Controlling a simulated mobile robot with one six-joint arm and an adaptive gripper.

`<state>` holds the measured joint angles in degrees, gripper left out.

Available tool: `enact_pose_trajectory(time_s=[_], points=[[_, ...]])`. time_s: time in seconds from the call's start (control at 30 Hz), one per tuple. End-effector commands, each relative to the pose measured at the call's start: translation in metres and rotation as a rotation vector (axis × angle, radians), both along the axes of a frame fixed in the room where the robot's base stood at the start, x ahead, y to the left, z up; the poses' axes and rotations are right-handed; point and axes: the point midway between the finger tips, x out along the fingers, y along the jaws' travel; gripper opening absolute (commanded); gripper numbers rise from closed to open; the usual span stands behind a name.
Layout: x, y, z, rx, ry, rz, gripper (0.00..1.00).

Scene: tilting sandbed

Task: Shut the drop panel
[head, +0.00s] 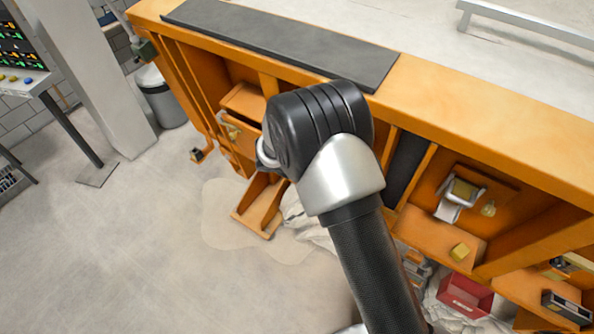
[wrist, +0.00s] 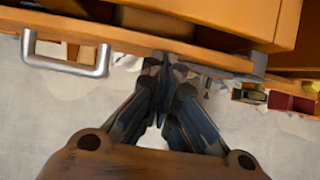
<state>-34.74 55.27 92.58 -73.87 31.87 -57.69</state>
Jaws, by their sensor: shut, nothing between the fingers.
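An orange panel (wrist: 90,34) with a silver bar handle (wrist: 66,66) crosses the top of the wrist view; it looks like the drop panel. My gripper (wrist: 165,62) is shut and empty. Its fingertips are at the panel's lower edge, to the right of the handle; I cannot tell if they touch. In the head view my own arm covers the gripper and the middle of the orange bench front (head: 490,100). An orange board (head: 262,205) hangs or leans low, just left of my arm. I cannot tell whether it is the same panel.
A grey bin (head: 162,97) and a control stand (head: 22,80) are at the left. The floor at left is clear.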

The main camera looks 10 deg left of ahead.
Motion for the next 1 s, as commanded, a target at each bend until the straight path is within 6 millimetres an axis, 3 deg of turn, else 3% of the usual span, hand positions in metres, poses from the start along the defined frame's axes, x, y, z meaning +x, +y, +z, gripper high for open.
enact_pose_trajectory(time_s=[0.4, 1.0], points=[[0.020, -0.010, 0.010, -0.002, -0.006, -0.002, 0.00], [0.016, -0.005, 0.007, -0.003, -0.010, -0.003, 0.00]])
